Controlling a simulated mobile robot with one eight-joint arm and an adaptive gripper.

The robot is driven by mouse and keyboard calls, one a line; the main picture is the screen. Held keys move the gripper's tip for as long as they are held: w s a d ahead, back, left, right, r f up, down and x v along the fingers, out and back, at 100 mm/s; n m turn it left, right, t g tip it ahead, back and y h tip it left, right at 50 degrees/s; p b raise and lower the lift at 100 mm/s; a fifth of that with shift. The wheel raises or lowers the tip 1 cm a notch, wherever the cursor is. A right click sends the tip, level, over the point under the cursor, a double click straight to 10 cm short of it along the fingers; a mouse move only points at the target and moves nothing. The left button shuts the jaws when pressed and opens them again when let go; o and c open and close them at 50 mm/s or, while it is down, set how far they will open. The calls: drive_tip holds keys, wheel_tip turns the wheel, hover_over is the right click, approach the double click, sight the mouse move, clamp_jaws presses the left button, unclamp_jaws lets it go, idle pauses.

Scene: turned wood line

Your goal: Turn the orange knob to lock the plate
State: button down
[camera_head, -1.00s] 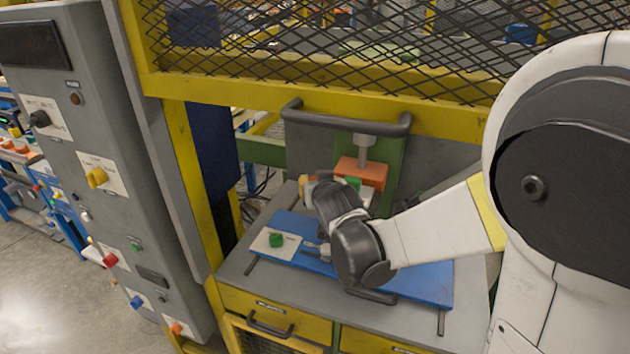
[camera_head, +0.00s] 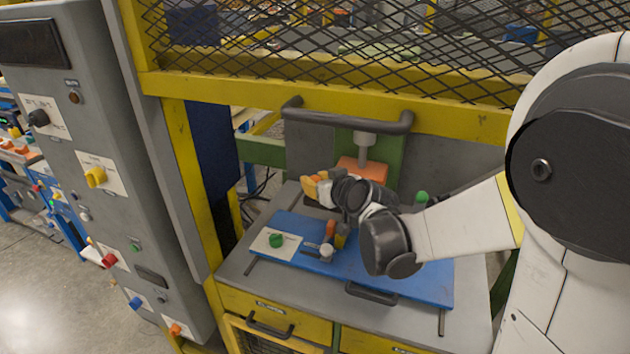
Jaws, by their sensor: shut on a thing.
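The blue plate (camera_head: 400,283) lies on the grey workbench, with a pale panel and a green part (camera_head: 277,240) at its left end. A small orange knob (camera_head: 330,228) stands near the plate's middle, beside a grey clamp part (camera_head: 326,249). My gripper (camera_head: 336,233) is at the knob and appears shut on it. The dark wrist above and right of it hides much of the grip. The contact and the knob's exact angle are too small to tell. An orange-yellow piece (camera_head: 316,187) shows at the left end of my wrist.
A press with an orange block (camera_head: 362,168) stands behind the plate. A dark bar handle (camera_head: 345,118) and a yellow mesh guard (camera_head: 330,45) are above. A grey control cabinet (camera_head: 90,180) stands at left. The plate's front handle (camera_head: 370,292) is clear.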

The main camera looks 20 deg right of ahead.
drive_tip(key=c, duration=1.1)
unclamp_jaws()
drive_tip(key=v, duration=1.2)
drive_tip(key=s+a+f+m+g+h+b, duration=0.1)
drive_tip(key=s+f+g, duration=0.2)
drive_tip(key=s, duration=0.6)
drive_tip(key=s+a+f+m+g+h+b, duration=0.1)
drive_tip(key=s+f+g, duration=0.2)
drive_tip(key=s, duration=0.6)
drive_tip(key=shift+s+f, duration=0.4)
drive_tip(key=shift+f, duration=0.6)
